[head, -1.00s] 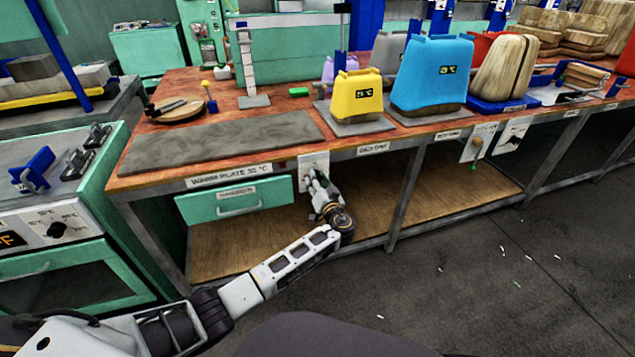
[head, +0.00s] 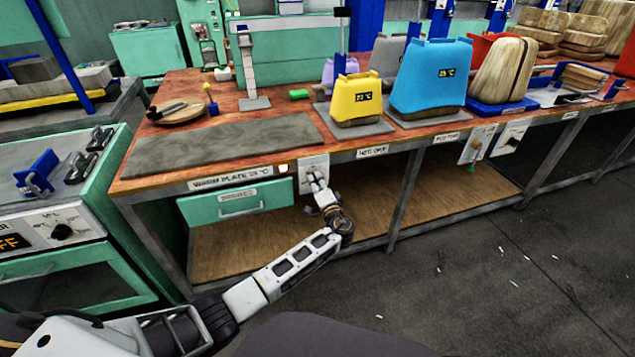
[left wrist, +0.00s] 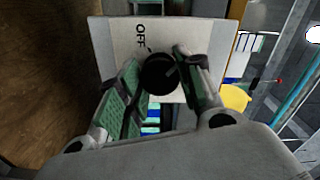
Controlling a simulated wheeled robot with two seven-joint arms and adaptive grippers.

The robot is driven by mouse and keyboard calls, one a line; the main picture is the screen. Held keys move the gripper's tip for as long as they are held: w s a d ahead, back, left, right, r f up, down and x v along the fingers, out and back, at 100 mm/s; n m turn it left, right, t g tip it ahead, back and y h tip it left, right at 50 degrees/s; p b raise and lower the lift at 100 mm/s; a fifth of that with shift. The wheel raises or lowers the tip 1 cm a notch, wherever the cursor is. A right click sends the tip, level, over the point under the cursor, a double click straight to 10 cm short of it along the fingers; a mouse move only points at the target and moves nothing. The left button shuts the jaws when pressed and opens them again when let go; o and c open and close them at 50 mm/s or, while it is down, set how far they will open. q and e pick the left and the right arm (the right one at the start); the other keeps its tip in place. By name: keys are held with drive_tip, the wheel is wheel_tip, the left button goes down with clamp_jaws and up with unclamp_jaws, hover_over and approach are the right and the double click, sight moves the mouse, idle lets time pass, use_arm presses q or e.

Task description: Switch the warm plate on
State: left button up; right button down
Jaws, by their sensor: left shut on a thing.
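The warm plate (head: 220,143) is a flat grey slab on the left part of the wooden bench, with a label on the bench edge below it. A white switch panel (head: 313,163) hangs at the right end of that label. In the left wrist view its black round knob (left wrist: 158,74) sits between my fingers, near the word OFF. My left gripper (head: 316,180) is shut on the knob; it also shows in the left wrist view (left wrist: 157,80). A small indicator light (head: 283,169) beside the panel glows bright. My right gripper is not in view.
A green drawer (head: 235,200) is under the plate, left of my gripper. A yellow case (head: 356,97) and a blue case (head: 430,80) stand on the bench to the right. Another knob panel (head: 476,145) hangs further right.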

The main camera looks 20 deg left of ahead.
use_arm(q)
drive_tip(key=shift+m+p, duration=0.35)
drive_tip(key=shift+m, duration=0.55)
drive_tip(key=m+p, duration=0.1)
drive_tip(key=m, duration=0.1)
drive_tip(key=shift+m, duration=0.4)
drive_tip(key=m+p, duration=0.2)
drive_tip(key=m, duration=0.1)
drive_tip(key=shift+m, duration=0.3)
drive_tip(key=shift+m+p, duration=0.5)
drive_tip(key=shift+m, duration=0.3)
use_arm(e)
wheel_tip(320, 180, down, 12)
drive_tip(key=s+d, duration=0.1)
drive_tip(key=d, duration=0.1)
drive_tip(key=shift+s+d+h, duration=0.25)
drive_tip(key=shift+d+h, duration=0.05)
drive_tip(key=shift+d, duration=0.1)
use_arm(q)
drive_tip(key=o, duration=1)
drive_tip(key=shift+o, duration=0.2)
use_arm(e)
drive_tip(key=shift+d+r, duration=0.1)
